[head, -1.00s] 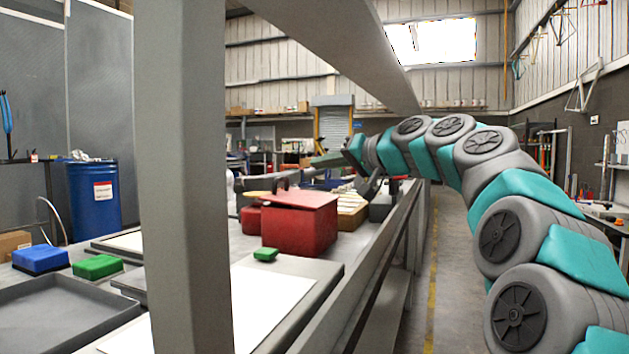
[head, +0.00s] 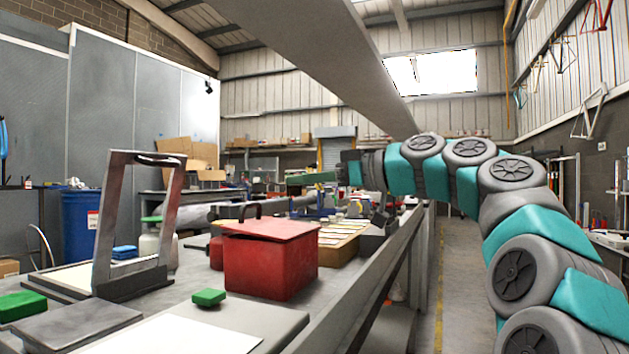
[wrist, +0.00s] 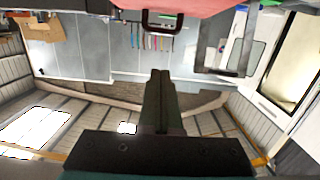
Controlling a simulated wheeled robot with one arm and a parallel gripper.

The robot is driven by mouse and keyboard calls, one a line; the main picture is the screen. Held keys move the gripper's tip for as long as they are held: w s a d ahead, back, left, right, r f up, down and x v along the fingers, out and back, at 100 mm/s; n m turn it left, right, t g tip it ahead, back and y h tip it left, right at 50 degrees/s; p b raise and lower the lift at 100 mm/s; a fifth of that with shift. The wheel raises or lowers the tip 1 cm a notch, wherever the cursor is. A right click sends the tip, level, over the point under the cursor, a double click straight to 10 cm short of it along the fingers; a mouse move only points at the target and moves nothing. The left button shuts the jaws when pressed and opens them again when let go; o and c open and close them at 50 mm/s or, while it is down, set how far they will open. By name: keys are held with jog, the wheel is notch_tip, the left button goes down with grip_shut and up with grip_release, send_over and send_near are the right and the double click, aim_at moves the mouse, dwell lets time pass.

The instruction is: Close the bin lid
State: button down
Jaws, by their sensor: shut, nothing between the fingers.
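The bin is a red box (head: 270,267) on the bench in the middle of the head view. Its red lid (head: 275,229) lies across the top, nearly flat, with a dark handle (head: 250,211) at its far left side. My gripper (head: 290,180) is shut and empty, above and behind the bin in the head view, apart from the lid. Its closed fingers show in the wrist view (wrist: 160,75).
A small green block (head: 208,297) lies in front of the bin. A grey metal frame (head: 135,220) stands to its left. A wooden tray (head: 340,243) lies to its right. A long overhead beam (head: 320,50) crosses above. A clear aisle (head: 455,290) runs along the bench's right side.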

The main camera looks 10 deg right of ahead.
aim_at(253, 206)
jog(key=x, duration=0.5)
jog(key=shift+w+a, duration=0.15)
jog(key=shift+w+a+f, duration=0.25)
jog(key=shift+a+f, duration=0.1)
jog(key=shift+f, duration=0.25)
jog(key=shift+w+a+f, duration=0.25)
jog(key=shift+a+f, duration=0.1)
jog(key=shift+f, duration=0.2)
jog(key=shift+w+a+f, duration=0.15)
jog(key=shift+a+f, duration=0.1)
jog(key=shift+f, duration=0.15)
jog(key=shift+w+a+f+h+p, duration=0.2)
jog(key=shift+h+p, duration=0.1)
jog(key=shift+p, duration=0.15)
jog(key=shift+a+f+g+h, duration=0.1)
jog(key=shift+f+g+h, duration=0.2)
jog(key=shift+f+h, duration=0.1)
